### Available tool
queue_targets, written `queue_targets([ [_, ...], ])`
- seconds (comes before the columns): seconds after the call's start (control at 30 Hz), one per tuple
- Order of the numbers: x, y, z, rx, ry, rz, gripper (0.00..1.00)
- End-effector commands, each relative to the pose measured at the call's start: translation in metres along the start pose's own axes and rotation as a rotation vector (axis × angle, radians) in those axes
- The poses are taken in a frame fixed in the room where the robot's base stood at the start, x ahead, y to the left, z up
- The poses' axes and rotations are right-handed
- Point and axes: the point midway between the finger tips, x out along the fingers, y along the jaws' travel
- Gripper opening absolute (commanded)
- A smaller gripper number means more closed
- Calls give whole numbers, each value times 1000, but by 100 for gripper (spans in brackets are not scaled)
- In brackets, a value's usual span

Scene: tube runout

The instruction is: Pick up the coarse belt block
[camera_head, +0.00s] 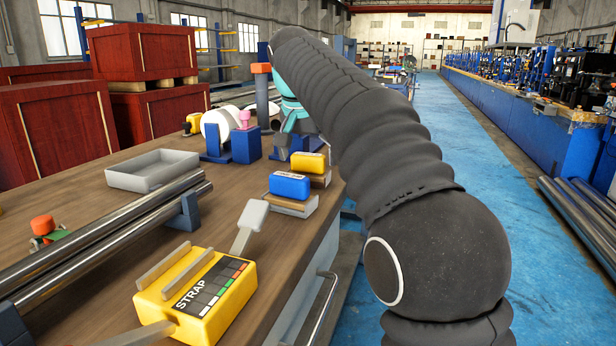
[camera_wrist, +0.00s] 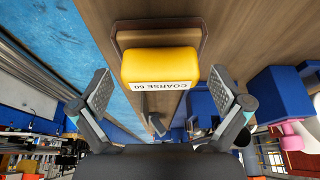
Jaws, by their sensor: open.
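The coarse belt block is yellow with a white "COARSE 60" label (camera_wrist: 160,68) and a brown base, resting on the wooden bench. In the head view the yellow block (camera_head: 309,161) sits just behind a blue block (camera_head: 290,185) near the bench's right edge. My gripper (camera_wrist: 161,92) is open and empty, its two fingers spread to either side of the yellow block's labelled end in the wrist view. I cannot tell how far the pads are from it. In the head view my arm hides most of the gripper.
A blue holder with a pink knob (camera_head: 246,140) and a white roll (camera_head: 220,125) stand behind to the left. A grey tray (camera_head: 153,170), steel tubes (camera_head: 95,235) and a yellow STRAP box (camera_head: 195,292) lie on the bench. A blue floor aisle (camera_head: 450,140) runs to the right.

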Motion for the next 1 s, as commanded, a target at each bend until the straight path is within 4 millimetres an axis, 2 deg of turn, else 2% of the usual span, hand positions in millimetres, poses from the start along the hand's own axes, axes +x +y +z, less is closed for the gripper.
queue_targets([
  [0.2, 1, 0, 0, 0, 1, -1, 100],
  [0.27, 1, 0, 0, 0, 1, -1, 88],
  [0.4, 1, 0, 0, 0, 1, -1, 52],
  [0.47, 1, 0, 0, -1, 1, -1, 39],
  [0.77, 1, 0, -1, -1, 1, -1, 38],
  [1.0, -18, -1, -9, 0, 2, -2, 38],
])
